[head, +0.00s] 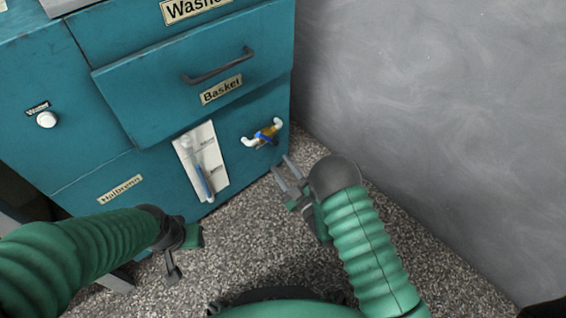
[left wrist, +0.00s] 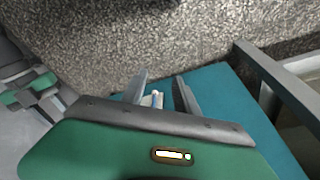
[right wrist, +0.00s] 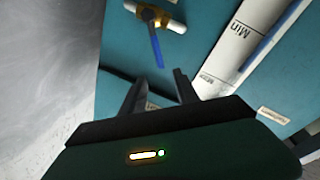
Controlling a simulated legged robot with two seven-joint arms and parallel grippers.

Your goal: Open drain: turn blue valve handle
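The blue valve handle (head: 264,138) sits on a brass valve with white pipe ends (head: 278,123), low on the right of the teal cabinet front. In the right wrist view the blue handle (right wrist: 156,47) points down from the valve (right wrist: 150,16), towards my fingers. My right gripper (head: 282,172) is open and empty, below and just right of the valve, apart from the handle. It shows in the right wrist view (right wrist: 156,88) with its fingers spread. My left gripper (head: 184,254) hangs at the lower left over the floor, away from the valve. In the left wrist view (left wrist: 160,85) its fingers are apart and empty.
The teal cabinet has a protruding Basket drawer (head: 150,97) above the valve. A white level gauge panel (head: 215,165) with a blue tube stands left of the valve. A grey wall (head: 430,90) closes the right side. The speckled floor (head: 260,230) is free.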

